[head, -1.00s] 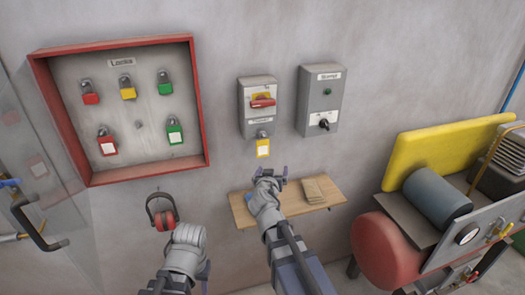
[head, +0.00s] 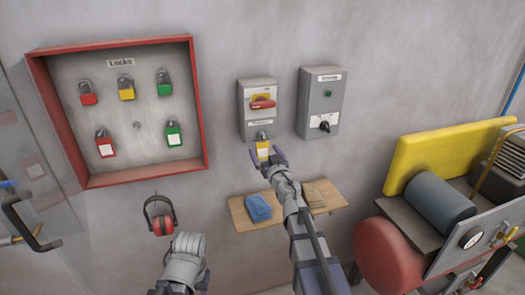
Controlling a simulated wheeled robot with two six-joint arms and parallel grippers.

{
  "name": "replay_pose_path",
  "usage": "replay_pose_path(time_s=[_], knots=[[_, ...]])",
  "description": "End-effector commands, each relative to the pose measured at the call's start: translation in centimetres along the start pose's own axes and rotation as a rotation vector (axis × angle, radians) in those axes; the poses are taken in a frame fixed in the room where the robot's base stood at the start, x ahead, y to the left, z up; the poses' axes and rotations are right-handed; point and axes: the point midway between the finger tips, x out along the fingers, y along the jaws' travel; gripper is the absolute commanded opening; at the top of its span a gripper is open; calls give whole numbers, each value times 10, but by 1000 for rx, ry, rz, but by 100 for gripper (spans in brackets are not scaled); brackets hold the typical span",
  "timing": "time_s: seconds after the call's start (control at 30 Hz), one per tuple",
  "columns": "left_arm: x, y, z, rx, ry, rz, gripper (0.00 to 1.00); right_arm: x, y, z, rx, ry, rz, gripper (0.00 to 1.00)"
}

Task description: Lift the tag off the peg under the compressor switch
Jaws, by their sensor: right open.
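The yellow tag (head: 263,148) with a pale face hangs under the grey switch box (head: 257,122) with a red handle on a yellow plate. A small grey metal piece shows at the tag's top; the peg itself is not clear. My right gripper (head: 267,158) is open at the tag's lower end, one finger to each side in the picture. I cannot tell whether it touches the tag. My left gripper (head: 184,262) is low, left of the shelf and away from the tag; its fingers are hidden.
A grey box (head: 321,100) with a green light and black knob is right of the switch. A red-framed lock board (head: 198,110) hangs left, with red earmuffs (head: 162,222) below. A wooden shelf (head: 285,214) holds a blue item. A red and yellow machine (head: 400,240) stands right.

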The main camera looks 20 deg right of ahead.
Motion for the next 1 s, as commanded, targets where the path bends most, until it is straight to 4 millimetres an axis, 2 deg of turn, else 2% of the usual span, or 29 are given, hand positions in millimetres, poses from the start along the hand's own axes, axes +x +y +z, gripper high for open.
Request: replay_pose_path(time_s=[0.23,0.53,0.77,0.87,1.0], knots=[[1,0,0,0,0,0,47,10,0,1,0,0,0,95],[3,0,0,0,0,0,47,52,-1,3,0,0,1,95],[3,0,0,0,0,0,47,53,-1,3,0,0,1,95],[3,0,0,0,0,0,47,53,-1,3,0,0,1,87],[3,0,0,0,0,0,47,53,-1,3,0,0,1,71]])
